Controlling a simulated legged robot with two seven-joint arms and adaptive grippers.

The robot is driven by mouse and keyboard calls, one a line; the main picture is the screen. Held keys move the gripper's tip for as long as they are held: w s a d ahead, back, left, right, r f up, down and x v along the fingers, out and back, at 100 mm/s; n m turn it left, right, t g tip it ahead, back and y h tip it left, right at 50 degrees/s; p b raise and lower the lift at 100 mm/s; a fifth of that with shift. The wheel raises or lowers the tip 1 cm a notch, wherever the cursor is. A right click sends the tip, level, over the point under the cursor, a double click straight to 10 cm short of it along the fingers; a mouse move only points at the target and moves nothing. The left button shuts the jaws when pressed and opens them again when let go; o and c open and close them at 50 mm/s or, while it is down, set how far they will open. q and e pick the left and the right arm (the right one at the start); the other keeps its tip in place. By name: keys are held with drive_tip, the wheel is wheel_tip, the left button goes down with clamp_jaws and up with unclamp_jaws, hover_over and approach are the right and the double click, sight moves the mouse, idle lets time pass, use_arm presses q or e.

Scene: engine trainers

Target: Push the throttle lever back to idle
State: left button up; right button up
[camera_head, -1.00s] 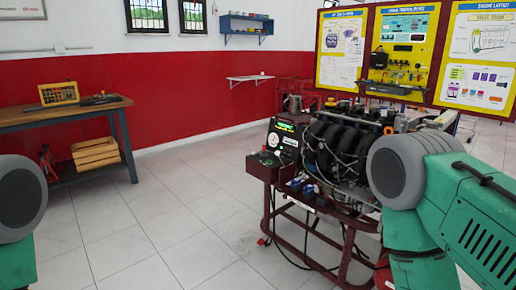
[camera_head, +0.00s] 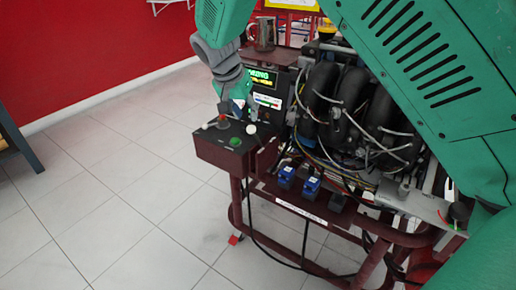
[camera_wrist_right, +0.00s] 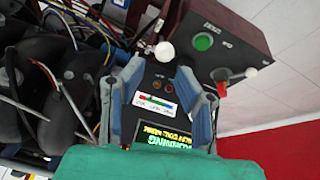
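The red control box (camera_head: 222,152) sits at the front left of the engine stand. A white ball knob (camera_head: 251,129) stands at its right edge; it also shows in the wrist view (camera_wrist_right: 164,51), on a short stem just beyond the fingertips. A second white ball (camera_head: 205,127) is at the left, beside a red knob (camera_head: 223,122). I cannot tell for sure which ball is the throttle lever's. My right gripper (camera_head: 238,103) is above the box's rear; in the wrist view its two fingers (camera_wrist_right: 160,78) are apart with nothing held. My left gripper is out of view.
A green button (camera_head: 235,142) is between the knobs. The lit display panel (camera_head: 263,78) rises behind the box. The engine (camera_head: 350,115) with hoses and wires lies close to the right. Open tiled floor (camera_head: 115,210) is at the left.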

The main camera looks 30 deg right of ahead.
sight(257, 140)
drive_tip(key=b+x, duration=0.1)
drive_tip(key=x, duration=0.3)
drive_tip(key=b+x, duration=0.1)
drive_tip(key=x, duration=0.3)
drive_tip(key=w+b+x, duration=0.1)
drive_tip(key=b+x, duration=0.1)
drive_tip(key=x, duration=0.2)
drive_tip(key=shift+w+d+f, duration=0.15)
drive_tip(key=shift+d+f, duration=0.05)
drive_tip(key=shift+d, duration=0.05)
drive_tip(key=shift+w+f, duration=0.1)
drive_tip(key=shift+f, duration=0.25)
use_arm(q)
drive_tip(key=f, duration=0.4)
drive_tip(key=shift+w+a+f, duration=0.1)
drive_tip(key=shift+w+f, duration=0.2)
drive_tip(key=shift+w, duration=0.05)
use_arm(e)
clamp_jaws()
